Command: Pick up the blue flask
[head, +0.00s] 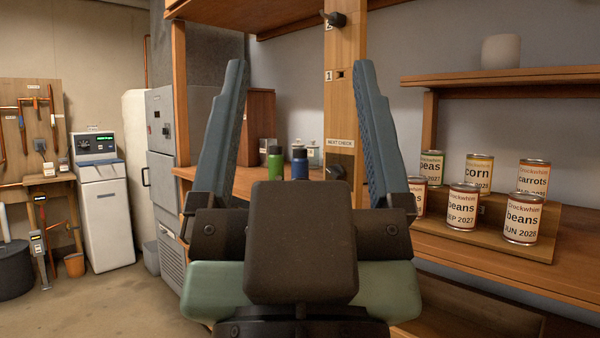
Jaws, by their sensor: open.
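The blue flask (300,164) stands upright on a wooden shelf, just right of a green flask (275,164). It has a dark cap, and its lower part is hidden behind my gripper's body. My gripper (302,85) is open and empty in the foreground, its two blue-grey fingers pointing up and spread wide. In the picture both flasks show between the fingers, but they stand farther back, apart from the gripper.
Glass jars (314,154) stand close behind the flasks. A wooden post (345,110) rises just right of them. Several labelled cans (462,206) fill a stepped stand at right.

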